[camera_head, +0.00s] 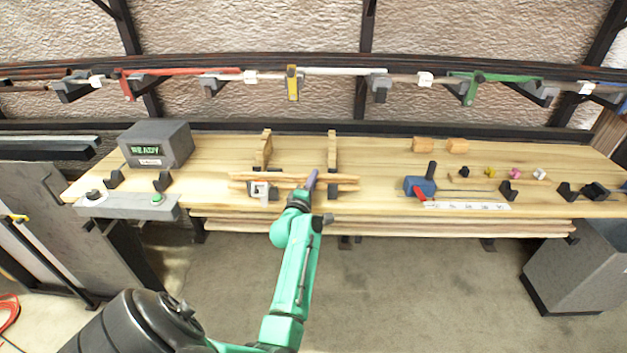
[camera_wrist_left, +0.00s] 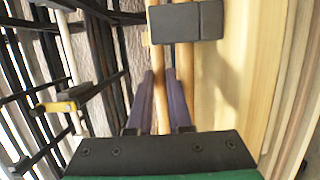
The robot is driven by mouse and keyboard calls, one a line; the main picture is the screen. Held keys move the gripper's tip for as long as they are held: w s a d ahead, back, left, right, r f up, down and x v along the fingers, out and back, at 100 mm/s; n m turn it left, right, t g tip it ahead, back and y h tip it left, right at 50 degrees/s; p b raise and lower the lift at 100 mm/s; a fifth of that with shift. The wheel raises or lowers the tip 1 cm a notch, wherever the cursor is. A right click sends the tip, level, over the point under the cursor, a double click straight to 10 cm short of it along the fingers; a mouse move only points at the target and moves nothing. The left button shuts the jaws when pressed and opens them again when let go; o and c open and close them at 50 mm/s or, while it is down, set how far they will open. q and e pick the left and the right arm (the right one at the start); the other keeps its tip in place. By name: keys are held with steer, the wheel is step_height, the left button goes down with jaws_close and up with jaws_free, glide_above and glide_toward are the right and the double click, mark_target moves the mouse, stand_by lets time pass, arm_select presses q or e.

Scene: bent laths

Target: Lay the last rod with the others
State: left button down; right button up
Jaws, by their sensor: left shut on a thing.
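My left gripper (camera_head: 311,181) has purple fingers and is shut on a wooden rod at the front of the bench. In the left wrist view the gripper (camera_wrist_left: 163,88) has the held rod (camera_wrist_left: 161,116) between its fingers, running lengthwise through the picture. Another wooden rod (camera_wrist_left: 185,62) runs beside it to the right. In the head view the pale rods (camera_head: 345,180) lie close together, across the line of two upright wooden brackets (camera_head: 333,150). The fingers hide part of them, so I cannot tell their exact contact. My right gripper is not in view.
A grey box reading READY (camera_head: 156,145) stands at the left of the wooden bench (camera_head: 385,160). A blue tool with a red lever (camera_head: 420,186) and small coloured knobs (camera_head: 490,172) are to the right. A rail with hooks (camera_head: 380,85) runs behind. Floor in front is clear.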

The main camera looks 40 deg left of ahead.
arm_select(q)
steer(key=shift+f, duration=0.2)
steer(key=c, duration=1.1)
jaws_free()
steer(key=shift+s+f, duration=0.1)
steer(key=shift+d, duration=0.1)
steer(key=shift+r+p, duration=0.75)
steer(key=shift+r, duration=0.1)
steer(key=p+v, duration=0.1)
steer(key=v, duration=0.1)
steer(key=shift+s+f, duration=0.2)
steer(key=shift+s, duration=0.2)
steer(key=p+v, duration=0.2)
steer(key=v, duration=0.7)
steer(key=shift+p, duration=0.35)
